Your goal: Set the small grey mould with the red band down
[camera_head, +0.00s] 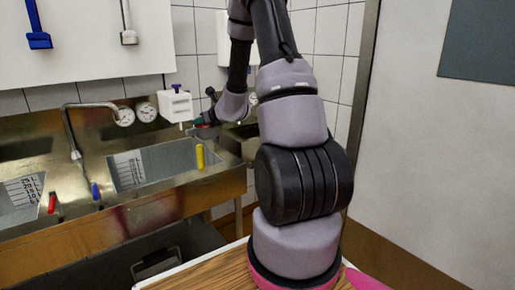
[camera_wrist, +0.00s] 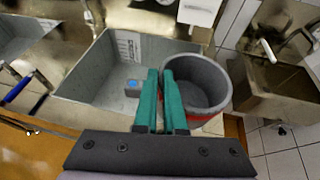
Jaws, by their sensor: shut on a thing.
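The small grey mould (camera_wrist: 208,75) is a round, open cup with a red band low on its side, seen in the wrist view just right of the fingers. My gripper (camera_wrist: 161,78) has green fingers, close together and shut on the near left part of the mould's wall. The mould looks upright and empty, at the right edge of a sink basin (camera_wrist: 75,85). I cannot tell whether it touches anything below. In the head view my gripper (camera_head: 203,124) is small and far off above the right end of the sink counter, and the mould is not clear there.
The steel counter (camera_head: 150,217) holds basins, a curved tap (camera_head: 66,125) and red, blue and yellow handles. A white box (camera_head: 175,105) hangs on the wall by my gripper. A smaller steel sink (camera_wrist: 275,92) stands to the right in the wrist view.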

